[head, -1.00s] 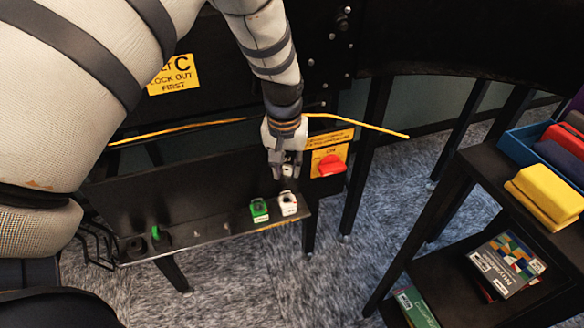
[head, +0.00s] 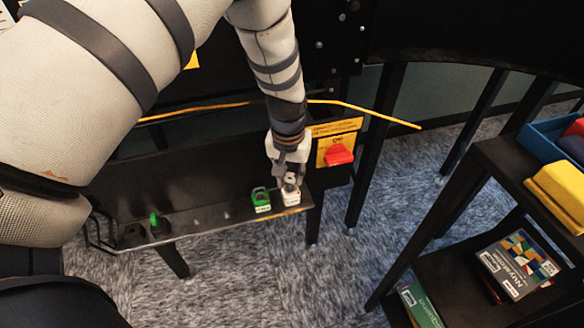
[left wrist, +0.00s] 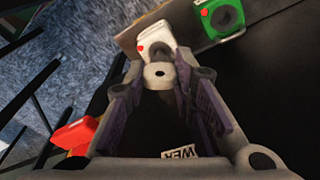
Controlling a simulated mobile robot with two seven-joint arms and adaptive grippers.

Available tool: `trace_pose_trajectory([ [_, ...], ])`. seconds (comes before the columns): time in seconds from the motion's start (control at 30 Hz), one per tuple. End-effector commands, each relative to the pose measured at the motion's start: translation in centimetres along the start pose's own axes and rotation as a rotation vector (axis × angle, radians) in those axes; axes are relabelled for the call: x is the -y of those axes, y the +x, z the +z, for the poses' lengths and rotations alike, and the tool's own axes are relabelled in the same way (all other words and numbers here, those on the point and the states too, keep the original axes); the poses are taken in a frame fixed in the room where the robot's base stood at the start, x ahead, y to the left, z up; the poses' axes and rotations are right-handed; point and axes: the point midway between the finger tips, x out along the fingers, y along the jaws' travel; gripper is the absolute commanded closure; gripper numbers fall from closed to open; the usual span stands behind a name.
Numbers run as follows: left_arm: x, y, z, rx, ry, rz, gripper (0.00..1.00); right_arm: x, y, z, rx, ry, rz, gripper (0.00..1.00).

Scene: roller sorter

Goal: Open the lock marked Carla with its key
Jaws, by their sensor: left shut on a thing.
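A white padlock (head: 291,198) stands at the right end of the black shelf (head: 205,221), with a green padlock (head: 261,203) to its left. The writing on their labels is too small to read. My left gripper (head: 289,178) is over the white padlock, pointing down. In the left wrist view, its fingers (left wrist: 155,88) are shut on a small grey piece with a round hole, which looks like the key (left wrist: 157,75). Just beyond it is the white padlock (left wrist: 155,40), with a red dot. I cannot tell whether key and padlock touch. My right gripper is not in view.
A red switch handle (head: 339,155) on a yellow plate is close to the right of my gripper. A green item (head: 158,224) stands at the shelf's left end. A black rack (head: 500,165) with boxes stands at the right. A yellow cord (head: 365,112) runs behind my wrist.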

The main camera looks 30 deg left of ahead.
Motion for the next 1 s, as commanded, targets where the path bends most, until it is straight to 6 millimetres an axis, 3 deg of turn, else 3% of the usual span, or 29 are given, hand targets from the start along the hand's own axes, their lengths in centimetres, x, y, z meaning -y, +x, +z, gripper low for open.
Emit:
trace_pose_trajectory([
  [0.2, 0.0, 1.6, 0.3, 0.004, -0.011, -0.003, 0.95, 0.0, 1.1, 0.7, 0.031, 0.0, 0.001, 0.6],
  [0.37, 0.0, 1.5, 0.2, 0.003, -0.237, -0.032, 0.95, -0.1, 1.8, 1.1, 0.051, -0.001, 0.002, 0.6],
  [0.6, 0.0, 1.4, 0.1, 0.002, -0.854, -0.109, 0.95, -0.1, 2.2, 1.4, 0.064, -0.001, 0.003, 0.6],
  [0.7, 0.0, 1.4, 0.1, 0.004, -0.987, -0.123, 0.95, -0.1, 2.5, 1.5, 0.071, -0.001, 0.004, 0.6],
  [1.0, 0.0, 1.1, 0.1, 0.004, -1.079, -0.13, 0.95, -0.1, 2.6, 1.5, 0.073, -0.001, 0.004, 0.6],
])
